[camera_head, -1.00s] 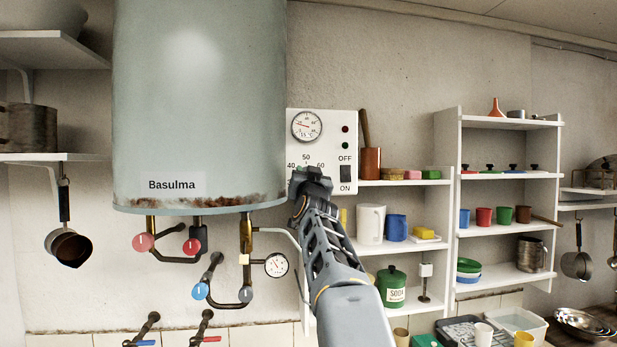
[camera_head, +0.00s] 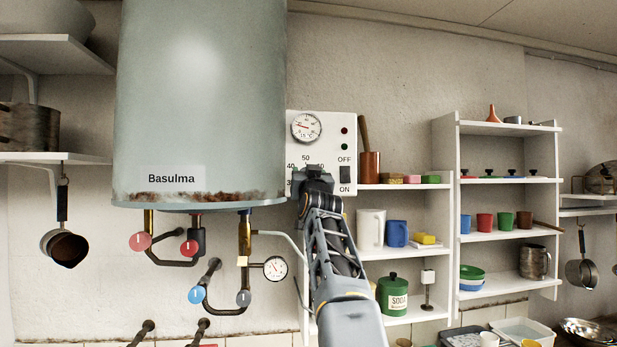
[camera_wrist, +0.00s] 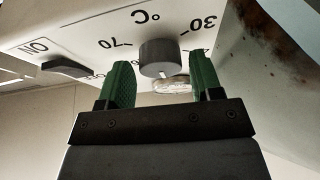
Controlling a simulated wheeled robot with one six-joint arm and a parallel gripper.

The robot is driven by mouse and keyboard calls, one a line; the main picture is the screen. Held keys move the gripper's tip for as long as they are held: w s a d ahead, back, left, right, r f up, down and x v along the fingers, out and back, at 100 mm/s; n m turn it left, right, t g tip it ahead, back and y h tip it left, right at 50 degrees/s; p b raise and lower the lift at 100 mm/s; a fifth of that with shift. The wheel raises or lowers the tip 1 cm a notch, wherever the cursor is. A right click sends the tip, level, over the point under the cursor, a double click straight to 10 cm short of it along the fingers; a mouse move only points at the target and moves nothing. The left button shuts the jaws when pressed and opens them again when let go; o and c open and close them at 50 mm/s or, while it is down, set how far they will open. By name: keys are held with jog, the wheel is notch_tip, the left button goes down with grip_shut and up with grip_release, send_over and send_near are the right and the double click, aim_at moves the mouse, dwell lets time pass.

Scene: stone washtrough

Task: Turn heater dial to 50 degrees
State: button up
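The heater's control panel (camera_head: 328,125) is a white plate with a round thermometer (camera_head: 307,127), two indicator lights and an ON/OFF switch (camera_head: 345,173). In the head view my gripper (camera_head: 312,174) is at the panel's lower part and hides the dial and the lower scale numbers. In the wrist view the grey dial knob (camera_wrist: 159,57) stands out from the panel between the two green fingers of my gripper (camera_wrist: 162,82). Gaps show on both sides of the knob, so the gripper is open around or just before it. The knob's pointer mark is not clear.
The boiler tank (camera_head: 200,100) hangs just left of the panel. Pipes with red and blue valves and a gauge (camera_head: 275,268) are below. White shelves (camera_head: 405,186) with mugs and a wooden-handled pot (camera_head: 370,167) stand close on the right.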

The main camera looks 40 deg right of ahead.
jog(key=shift+o, duration=0.7)
jog(key=b+v, duration=0.8)
jog(key=v, duration=0.5)
jog(key=shift+s+a+b, duration=0.15)
jog(key=shift+s+b, duration=0.2)
jog(key=shift+f, duration=0.15)
